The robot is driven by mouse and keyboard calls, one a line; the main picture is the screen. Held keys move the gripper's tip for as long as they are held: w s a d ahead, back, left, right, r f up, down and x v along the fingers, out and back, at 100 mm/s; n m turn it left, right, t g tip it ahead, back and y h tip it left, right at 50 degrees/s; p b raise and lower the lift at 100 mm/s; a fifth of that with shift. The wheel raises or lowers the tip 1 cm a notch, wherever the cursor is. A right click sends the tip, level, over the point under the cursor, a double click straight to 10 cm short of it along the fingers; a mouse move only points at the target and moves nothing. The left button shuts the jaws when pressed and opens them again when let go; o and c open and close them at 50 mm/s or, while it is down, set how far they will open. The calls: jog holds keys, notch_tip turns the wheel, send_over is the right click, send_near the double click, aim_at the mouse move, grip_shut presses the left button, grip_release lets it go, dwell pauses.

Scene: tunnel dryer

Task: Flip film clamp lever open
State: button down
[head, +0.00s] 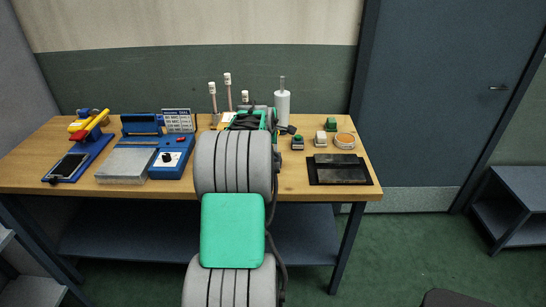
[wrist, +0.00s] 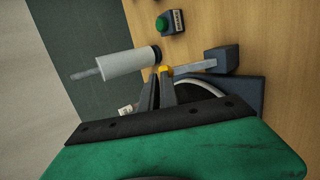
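In the wrist view, a grey metal bar (wrist: 192,68) with a dark block (wrist: 222,58) at its right end looks like the clamp lever. Its left end meets a small yellow part (wrist: 166,71) at my fingertips. My gripper (wrist: 160,76) points at this end; its two dark fingers are close together, with a narrow wedge between them. I cannot tell whether they touch or hold the bar. A dark blue base (wrist: 248,92) and a pale-rimmed black disc (wrist: 203,86) lie behind the gripper. In the head view my arm hides most of this spot.
A white roller (wrist: 115,63) stands close beside the fingers; it also shows in the head view (head: 282,107). A green button box (wrist: 170,22) is nearby. On the wooden table (head: 32,162), a blue fixture with a yellow handle (head: 89,125) and a blue dial unit (head: 172,165) stand left.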

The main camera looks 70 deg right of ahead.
jog(key=r+b+v, duration=0.1)
jog(key=v, duration=1.3)
jog(key=shift+w+d, duration=0.15)
jog(key=shift+d, duration=0.2)
